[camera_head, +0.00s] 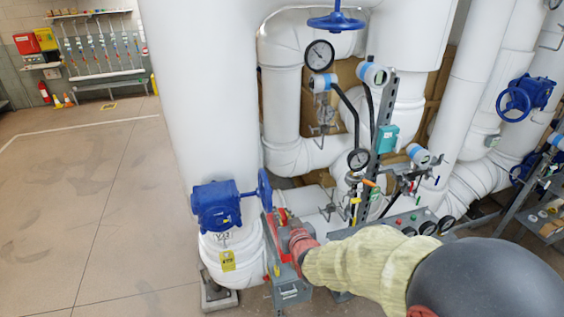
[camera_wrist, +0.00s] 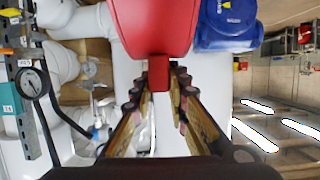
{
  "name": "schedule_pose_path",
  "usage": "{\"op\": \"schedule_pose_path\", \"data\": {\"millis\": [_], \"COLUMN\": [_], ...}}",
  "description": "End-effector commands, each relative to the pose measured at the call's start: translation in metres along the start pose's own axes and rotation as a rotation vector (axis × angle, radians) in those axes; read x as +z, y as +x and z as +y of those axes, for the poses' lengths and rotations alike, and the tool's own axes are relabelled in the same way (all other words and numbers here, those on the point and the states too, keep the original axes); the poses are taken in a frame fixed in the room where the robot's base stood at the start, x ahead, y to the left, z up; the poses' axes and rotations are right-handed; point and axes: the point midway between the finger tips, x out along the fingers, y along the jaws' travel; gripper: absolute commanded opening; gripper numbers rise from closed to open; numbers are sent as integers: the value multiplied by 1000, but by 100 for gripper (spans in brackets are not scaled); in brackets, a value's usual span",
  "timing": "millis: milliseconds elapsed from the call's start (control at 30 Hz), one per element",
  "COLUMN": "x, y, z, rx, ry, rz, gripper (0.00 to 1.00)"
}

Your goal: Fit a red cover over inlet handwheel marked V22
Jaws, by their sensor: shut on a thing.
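The V22 valve has a blue actuator body (camera_head: 215,204) low on the thick white pipe, with a V22 label (camera_head: 222,236) and yellow tag below. Its blue handwheel (camera_head: 264,190) stands nearly edge-on at the body's right side. My gripper (camera_wrist: 160,92) is shut on the narrow grip of a red cover (camera_wrist: 156,28), whose rounded body fills the upper middle of the wrist view. The blue valve body (camera_wrist: 228,24) shows just right of the cover there. In the head view the red cover (camera_head: 274,236) is below and right of the handwheel, partly hidden by my gripper.
A grey box (camera_head: 290,291) stands on the floor below my gripper. Gauges (camera_head: 320,55), transmitters and thin tubing crowd the area behind and right. Another blue handwheel (camera_head: 335,20) is above. Open floor (camera_head: 85,210) lies to the left.

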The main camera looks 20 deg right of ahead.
Motion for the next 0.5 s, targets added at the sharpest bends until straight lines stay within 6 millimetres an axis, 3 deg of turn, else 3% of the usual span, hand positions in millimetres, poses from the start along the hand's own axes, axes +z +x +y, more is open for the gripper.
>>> {"op": "schedule_pose_path", "data": {"millis": [33, 200, 333, 500], "x": [-37, -96, -119, -128], "y": [-13, -38, -50, -53], "z": [0, 0, 0, 0], "rx": [0, 0, 0, 0], "ry": [0, 1, 1, 1], "rz": [8, 5, 1, -2], "gripper": [0, 0, 0, 0]}}
